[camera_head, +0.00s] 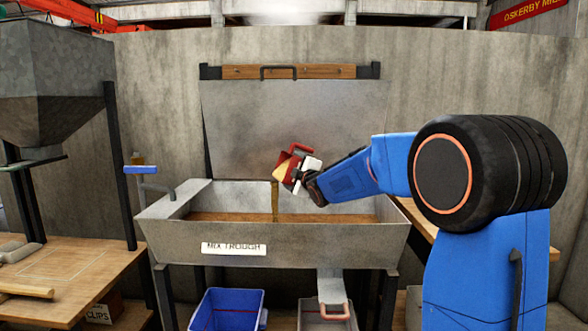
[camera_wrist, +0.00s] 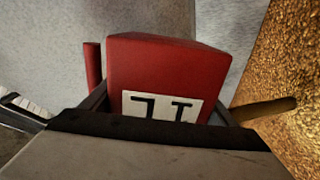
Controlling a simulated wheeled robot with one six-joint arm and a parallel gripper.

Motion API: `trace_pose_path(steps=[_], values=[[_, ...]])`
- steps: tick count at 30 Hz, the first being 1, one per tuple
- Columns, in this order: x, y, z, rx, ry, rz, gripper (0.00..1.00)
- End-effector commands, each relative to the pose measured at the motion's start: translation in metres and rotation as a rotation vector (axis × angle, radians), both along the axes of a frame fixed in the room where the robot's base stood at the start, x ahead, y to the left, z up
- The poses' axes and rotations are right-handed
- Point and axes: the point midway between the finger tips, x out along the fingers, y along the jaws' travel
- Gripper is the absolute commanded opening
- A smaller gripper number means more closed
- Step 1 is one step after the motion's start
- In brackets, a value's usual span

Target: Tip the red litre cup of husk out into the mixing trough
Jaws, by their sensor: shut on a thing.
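The red litre cup (camera_head: 299,151) is tilted over the mixing trough (camera_head: 330,238) in the head view, with tan husk at its mouth. A narrow brown column (camera_head: 275,203) runs from the cup down to the trough; it looks like falling husk. My gripper (camera_head: 301,174) is shut on the cup above the trough. In the wrist view the cup (camera_wrist: 165,65) sits between the fingers of my gripper (camera_wrist: 160,106), its 1L label upside down. Golden-brown grain (camera_wrist: 285,105) shows at the right there. The inside of the cup is mostly hidden.
The trough's raised lid (camera_head: 300,115) stands behind it. A grey hopper (camera_head: 55,75) and a wooden bench (camera_head: 60,280) are at the left. A blue bin (camera_head: 228,310) and a grey bin (camera_head: 327,315) stand beneath the trough.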

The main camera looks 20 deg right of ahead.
Motion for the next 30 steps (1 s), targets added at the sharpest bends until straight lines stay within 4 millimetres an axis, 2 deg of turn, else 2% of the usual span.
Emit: trace_pose_path(steps=[24,30], values=[[-0.005,0.036,0.026,-0.732,-0.097,0.001,0.18],[-0.005,0.042,0.032,-0.852,-0.113,0.001,0.18]])
